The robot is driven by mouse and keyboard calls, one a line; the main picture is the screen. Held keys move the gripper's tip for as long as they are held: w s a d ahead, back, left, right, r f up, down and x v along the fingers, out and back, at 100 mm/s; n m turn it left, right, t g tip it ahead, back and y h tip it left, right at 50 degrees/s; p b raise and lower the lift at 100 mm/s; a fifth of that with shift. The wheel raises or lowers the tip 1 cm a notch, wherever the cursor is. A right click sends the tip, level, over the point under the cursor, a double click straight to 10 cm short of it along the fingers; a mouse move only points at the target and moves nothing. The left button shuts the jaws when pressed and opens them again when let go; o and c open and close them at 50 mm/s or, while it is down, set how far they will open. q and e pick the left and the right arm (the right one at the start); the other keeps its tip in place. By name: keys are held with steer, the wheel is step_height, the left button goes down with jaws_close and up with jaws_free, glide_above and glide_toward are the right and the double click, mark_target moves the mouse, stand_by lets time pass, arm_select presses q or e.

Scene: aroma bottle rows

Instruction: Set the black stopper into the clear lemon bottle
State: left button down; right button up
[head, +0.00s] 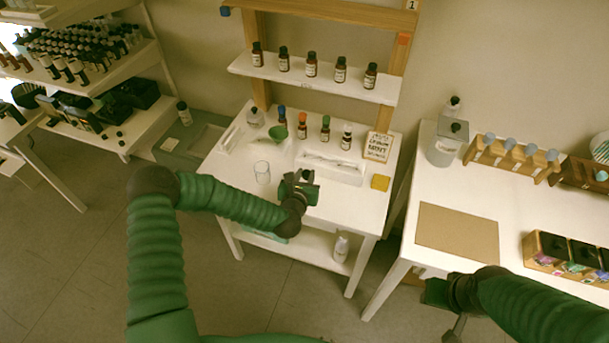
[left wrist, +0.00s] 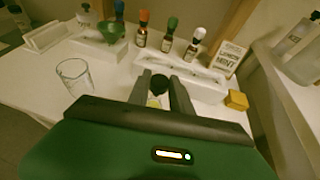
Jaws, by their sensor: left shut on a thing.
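My left gripper (head: 304,180) is over the front middle of the white table, shut on the black stopper. In the left wrist view the round black stopper (left wrist: 159,85) sits between the two dark fingers. A small pale yellow patch (left wrist: 153,102) shows just below the stopper between the fingers; it may be the clear lemon bottle, mostly hidden by my gripper. I cannot tell whether the stopper touches a bottle neck. My right gripper (head: 438,293) is low by the right table's front edge, its fingers unclear.
An empty clear glass (head: 262,172) stands left of my left gripper. Behind are a white tray (head: 342,171), capped dropper bottles (head: 302,126), a green funnel (head: 278,132) and a mint sign (head: 378,146). A yellow block (head: 380,182) lies right. Brown bottles (head: 311,65) line the shelf above.

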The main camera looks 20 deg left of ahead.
arm_select(q)
steer(key=shift+d+f, duration=0.1)
steer(key=shift+f, duration=0.1)
steer(key=shift+f+b, duration=0.55)
steer(key=shift+b, duration=0.05)
steer(key=shift+f+b, duration=0.55)
steer(key=shift+f, duration=0.05)
steer(key=c, duration=1.1)
jaws_free()
steer(key=shift+s, duration=0.1)
steer(key=p+v, duration=0.2)
steer(key=v, duration=1.4)
steer(key=shift+s, duration=0.3)
